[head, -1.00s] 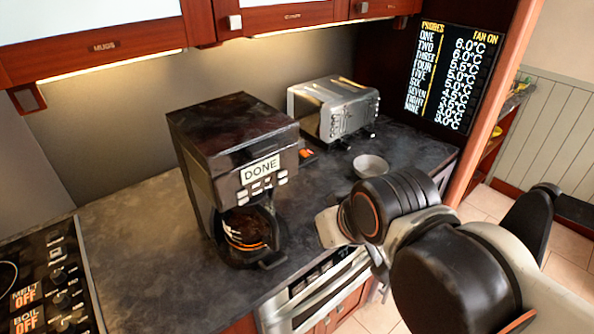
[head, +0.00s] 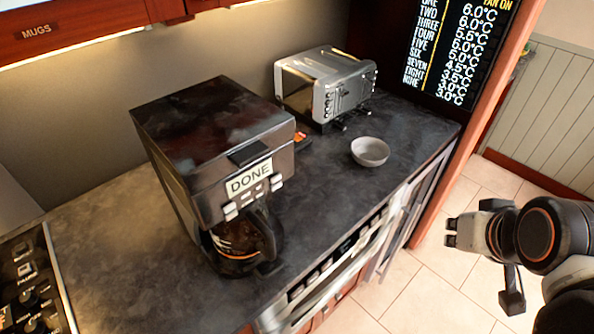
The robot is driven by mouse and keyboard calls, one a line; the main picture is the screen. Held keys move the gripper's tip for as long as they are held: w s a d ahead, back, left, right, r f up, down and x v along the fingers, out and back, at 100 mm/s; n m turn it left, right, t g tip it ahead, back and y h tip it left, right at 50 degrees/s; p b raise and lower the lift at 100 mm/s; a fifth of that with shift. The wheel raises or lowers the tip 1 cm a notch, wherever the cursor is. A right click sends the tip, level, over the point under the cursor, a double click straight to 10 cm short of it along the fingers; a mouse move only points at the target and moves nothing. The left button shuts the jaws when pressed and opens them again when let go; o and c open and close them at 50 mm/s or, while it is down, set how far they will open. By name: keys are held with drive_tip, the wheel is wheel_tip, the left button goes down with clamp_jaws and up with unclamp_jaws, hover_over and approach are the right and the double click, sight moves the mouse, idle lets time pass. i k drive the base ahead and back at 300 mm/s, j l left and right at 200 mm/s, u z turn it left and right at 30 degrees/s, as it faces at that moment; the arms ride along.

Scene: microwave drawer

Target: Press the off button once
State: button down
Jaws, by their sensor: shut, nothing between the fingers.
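A black coffee maker (head: 200,150) stands on the dark counter, with a white label reading DONE (head: 248,179) on its front. Several small pale buttons (head: 252,195) sit below the label; their markings are too small to read. A glass carafe (head: 240,240) with dark coffee sits under them. My gripper (head: 450,232) is at the right, over the tiled floor, well apart from the coffee maker and the counter. It is shut and empty.
A silver toaster (head: 325,88) and a grey bowl (head: 369,151) stand on the counter behind and right of the coffee maker. A stove panel (head: 32,285) is at the left. The floor (head: 400,280) is clear.

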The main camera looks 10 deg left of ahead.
sight(277, 177)
drive_tip(key=k+j, duration=1.2)
